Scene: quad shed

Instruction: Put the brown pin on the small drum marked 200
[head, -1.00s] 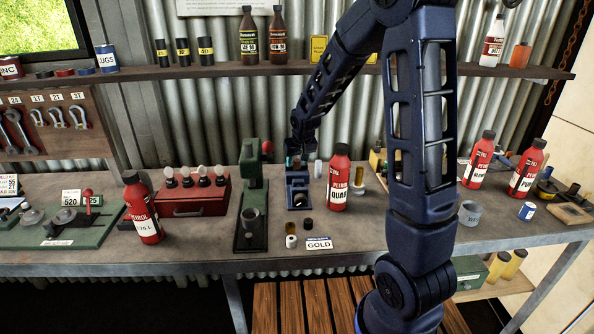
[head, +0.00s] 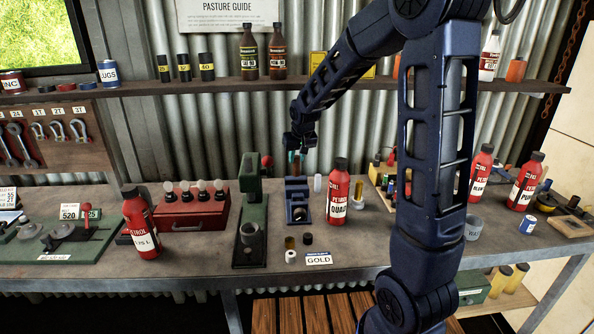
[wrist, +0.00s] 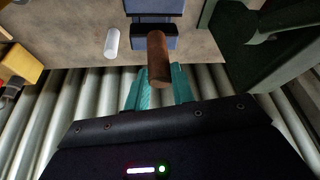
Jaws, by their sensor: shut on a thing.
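My gripper (wrist: 157,88) has teal fingers shut on the brown pin (wrist: 157,58), which stands out from between them in the wrist view. In the head view my gripper (head: 298,158) is above and behind the blue block-like fixture (head: 297,208) on the bench; the pin is too small there to make out clearly. The fixture also shows beyond the pin in the wrist view (wrist: 152,30). I cannot read a 200 mark on anything, so I cannot tell which thing is the small drum.
A green press (head: 250,215) stands just left of the fixture, a red bottle (head: 338,195) to its right. A white cylinder (head: 318,183) stands between fixture and bottle. Small pieces and a GOLD card (head: 319,259) lie in front. The shelf (head: 230,83) runs above. The front bench edge is clear.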

